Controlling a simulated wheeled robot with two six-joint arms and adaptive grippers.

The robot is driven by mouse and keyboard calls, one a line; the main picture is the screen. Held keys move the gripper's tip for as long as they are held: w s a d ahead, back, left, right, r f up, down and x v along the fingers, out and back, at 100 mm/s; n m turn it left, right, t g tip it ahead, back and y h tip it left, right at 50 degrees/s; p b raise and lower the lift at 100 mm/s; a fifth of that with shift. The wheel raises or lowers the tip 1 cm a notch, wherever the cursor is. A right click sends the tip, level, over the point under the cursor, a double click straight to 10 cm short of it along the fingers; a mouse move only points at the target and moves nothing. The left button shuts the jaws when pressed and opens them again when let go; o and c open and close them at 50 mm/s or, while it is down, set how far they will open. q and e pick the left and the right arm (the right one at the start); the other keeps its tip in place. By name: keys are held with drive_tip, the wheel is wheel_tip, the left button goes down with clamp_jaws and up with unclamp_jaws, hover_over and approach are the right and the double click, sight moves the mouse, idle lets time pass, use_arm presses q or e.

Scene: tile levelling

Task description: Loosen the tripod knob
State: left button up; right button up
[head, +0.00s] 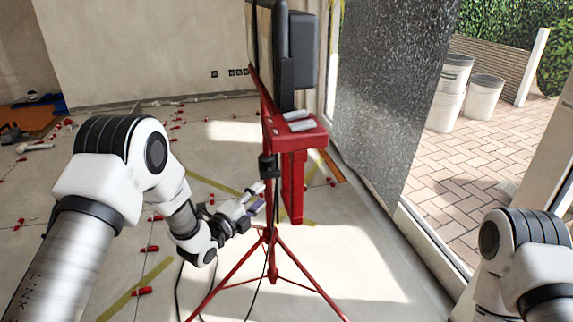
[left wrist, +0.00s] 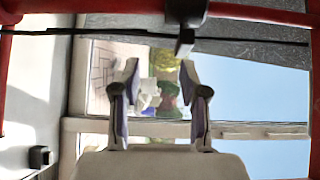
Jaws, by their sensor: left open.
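The red tripod (head: 272,270) stands on spread legs in the middle of the head view. A black collar (head: 269,166) sits on its upright, under the red bracket; the knob itself is too small to make out there. In the left wrist view the black collar (left wrist: 186,10) is on the red pole at the top, and a short dark knob (left wrist: 185,42) juts from it towards my fingers. My left gripper (head: 261,197) is open and empty, just left of the upright and below the collar. In the wrist view, the knob is beyond the right fingertip of my left gripper (left wrist: 158,72), apparently apart from it.
A red bracket (head: 298,134) with a black device (head: 303,50) tops the tripod. Dark cables hang along the upright. Red levelling clips (head: 150,249) dot the floor. A speckled panel (head: 385,90) stands right, with white buckets (head: 484,98) outside. My right arm shows at lower right.

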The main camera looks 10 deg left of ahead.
sight(268, 177)
use_arm(q)
drive_tip(key=w+r, duration=0.1)
drive_tip(key=w, duration=0.1)
drive_tip(key=w+d+r+b, duration=0.1)
drive_tip(key=w, duration=0.1)
drive_tip(key=w+d+b, duration=0.1)
drive_tip(key=w, duration=0.2)
drive_tip(key=shift+w+d+r, duration=0.1)
drive_tip(key=shift+d+r, duration=0.15)
drive_tip(key=shift+r, duration=0.15)
clamp_jaws()
use_arm(e)
drive_tip(key=shift+s+a+f, duration=0.15)
drive_tip(key=shift+s+f, duration=0.05)
drive_tip(key=shift+f, duration=0.25)
